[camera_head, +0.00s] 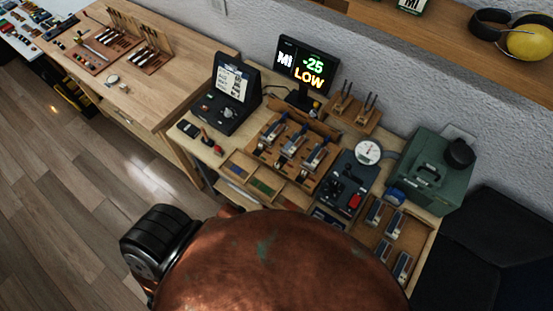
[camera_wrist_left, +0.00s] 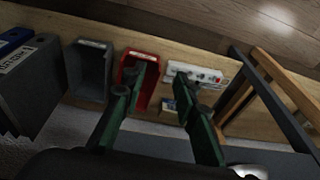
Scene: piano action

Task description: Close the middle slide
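In the head view a wooden fixture (camera_head: 263,152) on the workbench carries three blue-and-silver slide-like blocks side by side; the middle one (camera_head: 293,143) sits between the other two. I cannot tell from here how far each is open or shut. My left gripper (camera_wrist_left: 166,80) shows in the left wrist view as two green fingers spread apart, with nothing held between them. It is above a shelf with bins, and the fixture does not show in that view. Neither gripper shows in the head view. A large copper-coloured rounded surface hides the bench's front.
A dark device (camera_head: 232,95), a dial gauge (camera_head: 368,152) and a green case (camera_head: 437,172) stand around the fixture. In the wrist view, a red bin (camera_wrist_left: 153,62), a grey bin (camera_wrist_left: 90,70) and a white strip (camera_wrist_left: 195,73) lie near the fingers.

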